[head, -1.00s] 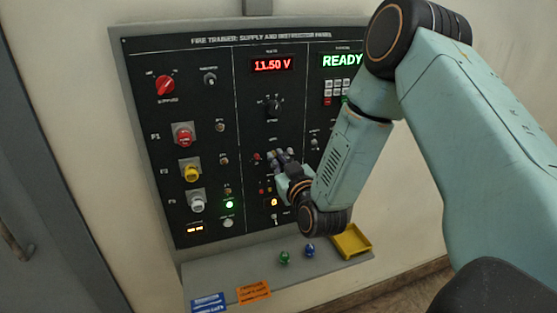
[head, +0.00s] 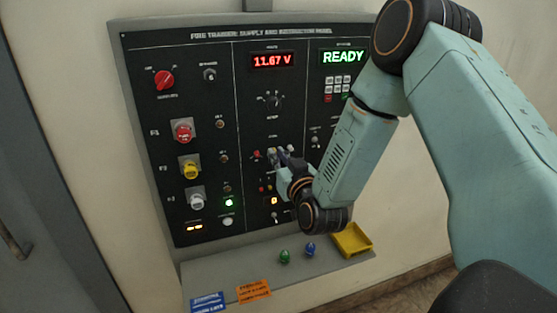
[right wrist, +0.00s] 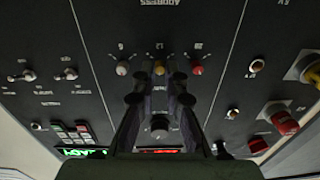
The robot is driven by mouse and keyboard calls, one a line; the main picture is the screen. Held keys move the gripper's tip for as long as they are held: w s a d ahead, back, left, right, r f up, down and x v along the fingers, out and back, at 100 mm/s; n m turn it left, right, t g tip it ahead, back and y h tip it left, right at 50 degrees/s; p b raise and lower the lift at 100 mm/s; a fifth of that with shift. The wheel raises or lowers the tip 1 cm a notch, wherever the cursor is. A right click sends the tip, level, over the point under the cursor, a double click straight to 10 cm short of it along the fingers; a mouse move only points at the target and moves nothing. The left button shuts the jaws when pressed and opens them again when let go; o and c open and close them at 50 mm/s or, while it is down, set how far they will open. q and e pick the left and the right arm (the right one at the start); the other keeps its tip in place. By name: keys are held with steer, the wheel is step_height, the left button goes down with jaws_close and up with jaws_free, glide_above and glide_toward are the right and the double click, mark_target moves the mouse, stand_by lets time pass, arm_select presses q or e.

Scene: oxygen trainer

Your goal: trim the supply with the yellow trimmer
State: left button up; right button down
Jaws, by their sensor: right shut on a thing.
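The yellow trimmer (right wrist: 159,68) is a small knob in the middle of a row of three in the right wrist view, with a white one (right wrist: 122,68) to its left and a red one (right wrist: 196,70) to its right. My right gripper (right wrist: 159,80) is shut on the yellow trimmer, a fingertip on each side. In the head view my right gripper (head: 282,157) is at the panel's middle column and hides the yellow trimmer. The red supply display (head: 272,62) reads 11.67 V. My left gripper is not in view.
The dark panel (head: 247,110) carries other knobs and switches close around my gripper. A green READY display (head: 343,57) is at upper right. The grey shelf (head: 225,278) below holds a green piece (head: 284,257), a blue piece (head: 309,250) and a yellow tray (head: 368,251).

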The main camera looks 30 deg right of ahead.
steer(key=shift+f+m+b, duration=0.15)
steer(key=shift+m+b, duration=1)
steer(key=shift+m, duration=0.95)
steer(key=c, duration=1.4)
jaws_free()
steer(key=v, duration=1.2)
